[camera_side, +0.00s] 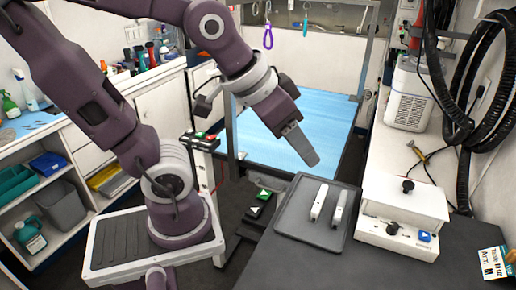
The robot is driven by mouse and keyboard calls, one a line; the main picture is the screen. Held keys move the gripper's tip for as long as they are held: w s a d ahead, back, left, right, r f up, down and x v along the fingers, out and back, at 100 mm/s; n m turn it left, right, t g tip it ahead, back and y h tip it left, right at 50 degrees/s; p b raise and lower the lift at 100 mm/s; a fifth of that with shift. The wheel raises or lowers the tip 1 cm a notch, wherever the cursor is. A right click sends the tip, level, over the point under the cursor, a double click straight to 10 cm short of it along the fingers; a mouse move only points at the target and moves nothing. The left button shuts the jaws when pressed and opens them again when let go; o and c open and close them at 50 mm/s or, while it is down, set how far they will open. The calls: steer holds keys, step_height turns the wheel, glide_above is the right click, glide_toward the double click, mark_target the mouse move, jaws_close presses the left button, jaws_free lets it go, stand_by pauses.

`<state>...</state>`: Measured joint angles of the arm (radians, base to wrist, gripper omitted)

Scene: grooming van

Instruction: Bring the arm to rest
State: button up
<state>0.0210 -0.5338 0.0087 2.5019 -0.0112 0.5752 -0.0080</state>
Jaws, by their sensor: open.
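My gripper (303,146) hangs at the end of my purple arm, pointing down and to the right, above the gap between the blue grooming table (275,115) and the grey tray (291,222). Its jaws are open, though the near finger hides most of the far one in this side view. I see nothing held between them. The gripper is apart from the tray and from the things on it.
Two white objects (319,203) lie on the tray, on a dark counter (345,268). A white box with a black knob (405,203) stands right of the tray. A black coiled hose (490,80) hangs at the right. Shelves with bins (62,202) line the left.

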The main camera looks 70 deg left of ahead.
steer(key=s+g, duration=0.1)
steer(key=s, duration=0.6)
steer(key=shift+s+a, duration=0.2)
steer(key=shift+a, duration=0.05)
steer(key=shift+w, duration=0.1)
steer(key=shift+c, duration=0.3)
stand_by(1.0)
